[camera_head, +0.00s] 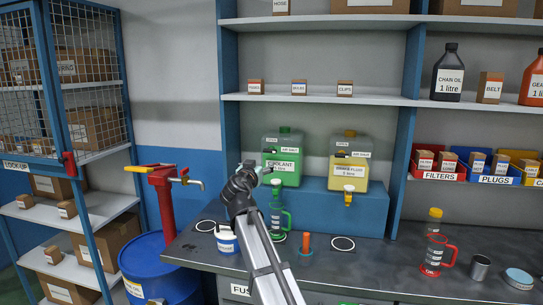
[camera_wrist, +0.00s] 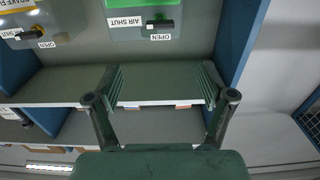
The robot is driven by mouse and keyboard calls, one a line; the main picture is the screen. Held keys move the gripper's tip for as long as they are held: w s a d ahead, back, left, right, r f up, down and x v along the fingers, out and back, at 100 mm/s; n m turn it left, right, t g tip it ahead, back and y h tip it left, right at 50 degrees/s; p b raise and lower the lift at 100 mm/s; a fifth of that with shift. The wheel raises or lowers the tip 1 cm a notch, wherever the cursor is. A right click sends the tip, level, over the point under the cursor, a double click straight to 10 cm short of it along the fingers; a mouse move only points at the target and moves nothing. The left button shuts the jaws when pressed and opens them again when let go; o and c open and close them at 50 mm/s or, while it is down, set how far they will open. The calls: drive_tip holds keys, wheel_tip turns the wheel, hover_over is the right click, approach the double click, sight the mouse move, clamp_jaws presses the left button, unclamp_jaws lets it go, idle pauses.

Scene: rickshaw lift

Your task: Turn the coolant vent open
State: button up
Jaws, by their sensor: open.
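The coolant tank (camera_head: 284,170) is green with a COOLANT label and stands on the blue stand at the back of the bench. Its vent lever (camera_wrist: 160,25) is black and shows at the top of the wrist view. It lies sideways, with the AIR SHUT label to its left and the OPEN label below it in that upside-down view. My gripper (camera_head: 258,173) is in front of the tank's left side in the head view. In the wrist view my gripper (camera_wrist: 161,84) is open, with nothing between the fingers. The lever is beyond the fingertips, apart from them.
A yellow brake fluid tank (camera_head: 349,171) with a similar lever stands to the right. A green jug (camera_head: 281,219) is on the bench below the coolant tank. A shelf (camera_head: 320,98) with small boxes runs above. A red pump (camera_head: 163,200) and blue drum (camera_head: 158,268) stand at left.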

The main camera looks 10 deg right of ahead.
sight(269, 151)
drive_tip(key=p+x, duration=0.5)
drive_tip(key=x, duration=1.2)
drive_tip(key=shift+w+r, duration=0.1)
drive_tip(key=shift+w, duration=0.1)
drive_tip(key=c, duration=1.2)
